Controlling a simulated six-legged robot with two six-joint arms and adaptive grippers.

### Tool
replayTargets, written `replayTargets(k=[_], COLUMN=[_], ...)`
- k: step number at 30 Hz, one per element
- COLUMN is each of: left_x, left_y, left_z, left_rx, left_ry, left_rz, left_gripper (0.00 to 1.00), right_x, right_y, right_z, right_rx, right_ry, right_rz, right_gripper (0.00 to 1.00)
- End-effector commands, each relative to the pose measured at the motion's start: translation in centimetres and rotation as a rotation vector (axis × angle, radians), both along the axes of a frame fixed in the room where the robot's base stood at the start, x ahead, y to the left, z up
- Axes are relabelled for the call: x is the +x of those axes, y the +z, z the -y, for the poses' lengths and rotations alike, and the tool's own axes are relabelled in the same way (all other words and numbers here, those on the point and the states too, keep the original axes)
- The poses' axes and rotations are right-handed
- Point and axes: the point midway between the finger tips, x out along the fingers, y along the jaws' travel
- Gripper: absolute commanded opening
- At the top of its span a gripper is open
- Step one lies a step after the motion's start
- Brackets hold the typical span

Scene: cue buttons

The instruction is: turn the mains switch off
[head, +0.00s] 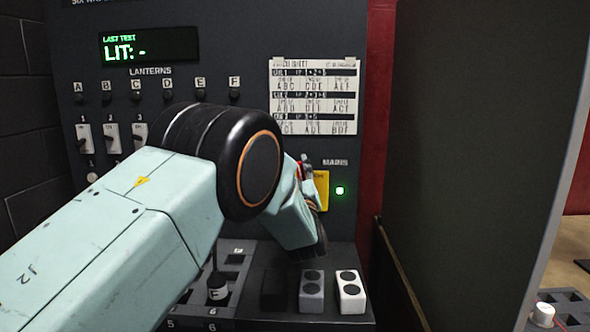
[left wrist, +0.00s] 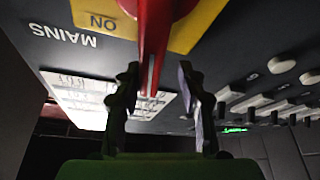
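The red mains switch lever (left wrist: 153,40) stands out from a yellow plate (left wrist: 195,25) marked ON in the left wrist view. In the head view the yellow plate (head: 321,190) is partly hidden behind my left arm, under the MAINS label. A green lamp (head: 340,190) beside it is lit. My left gripper (left wrist: 158,100) is open, with a finger on each side of the lever and visible gaps between. In the head view its fingers are small and mostly hidden at the switch. My right gripper is in neither view.
The panel carries small switches (head: 84,137), lantern buttons (head: 106,96), a display (head: 150,46) reading "LIT: -" and a paper chart (head: 315,97). Below stand a white block (head: 350,291) and a grey block (head: 312,291). A dark upright board (head: 480,120) closes off the right side.

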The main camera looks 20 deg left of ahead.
Motion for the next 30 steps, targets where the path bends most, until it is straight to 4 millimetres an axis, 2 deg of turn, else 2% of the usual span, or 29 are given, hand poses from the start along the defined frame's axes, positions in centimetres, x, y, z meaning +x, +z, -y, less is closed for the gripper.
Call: replayTargets(k=[8, 21, 30], left_x=[-0.2, -5.2, -6.4], left_y=[-0.2, -2.3, -2.7], left_z=[0.1, 2.5, 2.9], left_rx=[0.000, 0.001, 0.000], left_ry=[0.000, -0.001, 0.001], left_rz=[-0.003, -0.003, 0.000], left_gripper=[0.40, 0.40, 0.40], right_x=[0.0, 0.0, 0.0], right_y=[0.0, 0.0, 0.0], right_z=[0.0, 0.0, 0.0], right_rx=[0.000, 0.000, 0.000], right_ry=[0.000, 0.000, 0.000], right_rz=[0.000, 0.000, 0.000], right_gripper=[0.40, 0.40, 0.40])
